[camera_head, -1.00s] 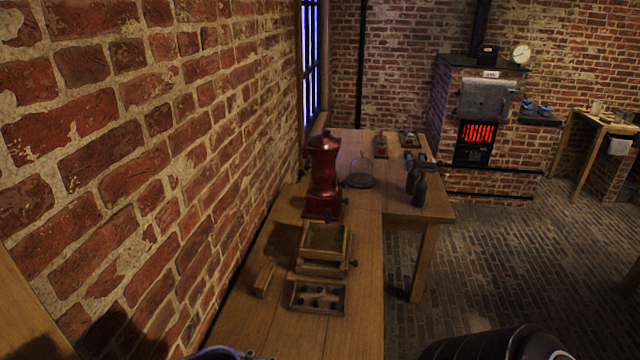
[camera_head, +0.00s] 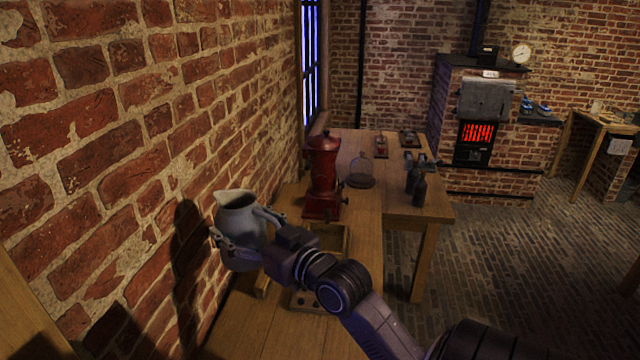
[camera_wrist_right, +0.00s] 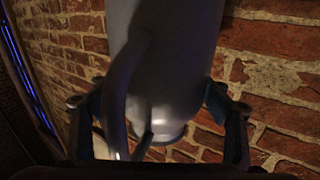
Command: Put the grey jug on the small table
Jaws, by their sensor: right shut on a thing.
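The grey jug (camera_head: 240,212) is upright in the head view, in front of the brick wall and above the near part of the wooden bench. My right gripper (camera_head: 246,238) is shut on the jug, with fingers on both sides of its body. In the right wrist view the jug (camera_wrist_right: 180,65) fills the middle, its handle towards the camera, between the fingers of my gripper (camera_wrist_right: 160,118). A small wooden table (camera_head: 598,122) stands at the far right; I cannot tell if it is the task's table. My left gripper is not in view.
A red grinder (camera_head: 322,180) stands on the bench (camera_head: 262,325), just beyond the jug. A wooden box (camera_head: 333,240) and a tray (camera_head: 305,302) are partly behind my arm. Brick floor (camera_head: 480,270) is open to the right.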

